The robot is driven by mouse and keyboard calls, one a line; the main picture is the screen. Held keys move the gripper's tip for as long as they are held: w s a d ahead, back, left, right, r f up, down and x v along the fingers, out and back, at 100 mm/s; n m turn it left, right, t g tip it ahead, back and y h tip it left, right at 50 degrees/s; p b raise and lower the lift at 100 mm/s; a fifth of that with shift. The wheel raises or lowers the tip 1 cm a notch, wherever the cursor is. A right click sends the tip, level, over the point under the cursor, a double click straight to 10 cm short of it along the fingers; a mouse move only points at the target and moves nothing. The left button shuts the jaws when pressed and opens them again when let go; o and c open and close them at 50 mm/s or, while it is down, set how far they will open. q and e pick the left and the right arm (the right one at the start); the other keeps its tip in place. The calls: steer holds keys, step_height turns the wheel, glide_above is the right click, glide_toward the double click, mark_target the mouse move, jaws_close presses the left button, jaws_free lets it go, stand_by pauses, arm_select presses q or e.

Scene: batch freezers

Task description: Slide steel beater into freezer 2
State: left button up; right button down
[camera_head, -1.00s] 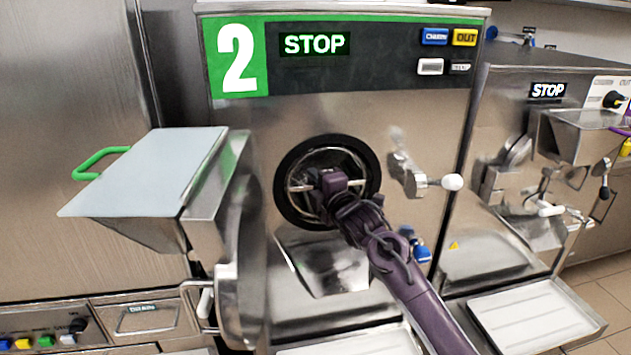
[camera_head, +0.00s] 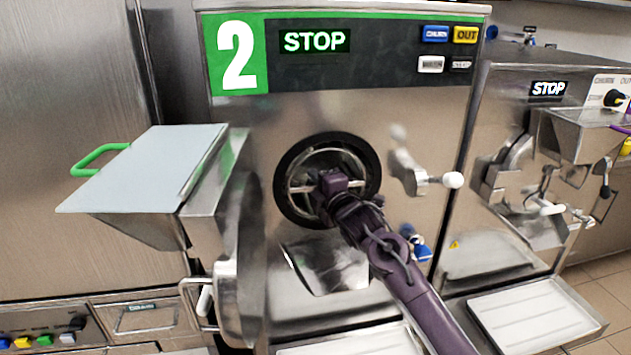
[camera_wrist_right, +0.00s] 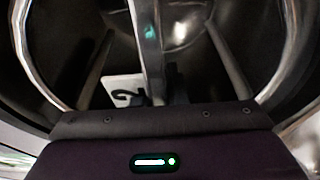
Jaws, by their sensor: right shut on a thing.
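Freezer 2 (camera_head: 350,115) stands in the middle of the head view, with a round black-rimmed opening (camera_head: 283,172) in its front. The steel beater (camera_head: 300,188) shows inside the opening as a metal ring and bars. In the right wrist view a metal bar of the beater (camera_wrist_right: 146,45) runs ahead of the gripper into the dark barrel. My right gripper (camera_head: 328,187) is at the opening, shut on the beater; its fingertips are largely hidden. A white tag with a 2 (camera_wrist_right: 124,92) shows just ahead of it. My left gripper is in neither view.
The freezer's door with its hopper lid (camera_head: 150,165) stands swung out at left. A lever with a white knob (camera_head: 452,180) sticks out right of the opening. A steel chute (camera_head: 325,265) lies below it. Another freezer (camera_head: 515,110) is at right.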

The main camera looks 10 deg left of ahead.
steer(key=shift+r, duration=0.1)
steer(key=c, duration=1.4)
jaws_free()
steer(key=shift+o, duration=0.2)
steer(key=shift+s+d+f, duration=0.25)
steer(key=shift+s+d, duration=0.1)
steer(key=shift+s, duration=0.2)
steer(key=b+v, duration=0.2)
steer(key=v, duration=0.4)
steer(key=shift+s+r, duration=0.2)
steer(key=shift+s, duration=0.1)
steer(key=shift+s+d, duration=0.15)
steer(key=shift+d, duration=0.05)
steer(key=s+d+p, duration=0.1)
steer(key=s+d, duration=0.2)
steer(key=s, duration=0.8)
steer(key=shift+d, duration=0.3)
stand_by(0.8)
